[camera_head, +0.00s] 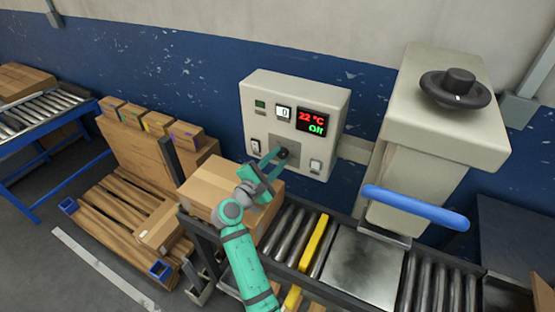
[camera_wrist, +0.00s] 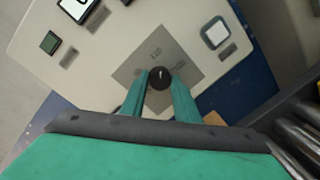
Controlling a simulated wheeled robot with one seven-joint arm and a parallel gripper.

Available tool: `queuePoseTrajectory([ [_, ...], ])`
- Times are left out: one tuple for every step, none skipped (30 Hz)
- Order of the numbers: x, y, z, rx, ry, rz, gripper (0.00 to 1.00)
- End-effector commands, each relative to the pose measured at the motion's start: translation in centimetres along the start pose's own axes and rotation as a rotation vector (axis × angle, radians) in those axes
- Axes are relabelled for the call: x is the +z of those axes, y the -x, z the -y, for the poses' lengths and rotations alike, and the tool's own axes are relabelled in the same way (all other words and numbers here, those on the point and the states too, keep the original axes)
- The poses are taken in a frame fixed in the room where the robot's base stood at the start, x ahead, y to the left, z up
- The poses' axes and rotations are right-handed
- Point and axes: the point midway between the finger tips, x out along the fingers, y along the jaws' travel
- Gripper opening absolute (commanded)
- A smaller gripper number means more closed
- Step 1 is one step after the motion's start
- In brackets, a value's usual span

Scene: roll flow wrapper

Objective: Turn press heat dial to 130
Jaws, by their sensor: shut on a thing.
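The heat dial (camera_head: 283,152) is a small black knob on a grey plate in the lower middle of the white control box (camera_head: 256,95). My teal gripper (camera_head: 272,163) reaches it from the lower left. In the wrist view the dial (camera_wrist: 160,77) sits between the tips of my two fingers (camera_wrist: 159,82), and the gripper is shut on it. A pale pointer mark shows on the dial face. Faint numbers on the plate around it are too small to read surely. The display (camera_head: 313,119) shows 22 °C in red and what looks like "Off" in green.
White switches (camera_head: 316,166) flank the dial plate. The beige press (camera_head: 400,185) with a blue handle (camera_head: 415,207) stands to the right. A cardboard box (camera_head: 215,187) sits beside my arm at the left. A roller conveyor (camera_head: 285,235) runs below the control box.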

Motion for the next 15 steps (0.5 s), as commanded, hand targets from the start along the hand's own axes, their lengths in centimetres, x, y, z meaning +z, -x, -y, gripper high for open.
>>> queuePoseTrajectory([
  [0.02,-0.02,0.02,-0.003,-0.034,-0.002,0.06],
  [0.03,-0.03,0.02,-0.005,-0.057,-0.003,0.06],
  [0.02,-0.01,0.00,-0.007,-0.090,-0.006,0.06],
  [0.02,-0.01,0.00,-0.008,-0.117,-0.008,0.06],
  [0.06,-0.03,0.02,-0.010,-0.143,-0.009,0.06],
  [0.07,-0.03,0.02,-0.013,-0.180,-0.011,0.06],
  [0.04,0.00,0.00,-0.014,-0.208,-0.014,0.06],
  [0.07,-0.02,0.01,-0.016,-0.238,-0.015,0.06],
  [0.11,-0.04,0.04,-0.018,-0.276,-0.016,0.06],
  [0.11,-0.03,0.03,-0.020,-0.304,-0.018,0.06],
  [0.10,-0.03,0.03,-0.021,-0.332,-0.020,0.06],
  [0.12,-0.04,0.05,-0.024,-0.369,-0.022,0.06],
  [0.11,-0.04,0.06,-0.026,-0.398,-0.024,0.06],
  [0.12,-0.05,0.07,-0.028,-0.427,-0.026,0.06],
  [0.12,-0.06,0.08,-0.030,-0.465,-0.029,0.06],
])
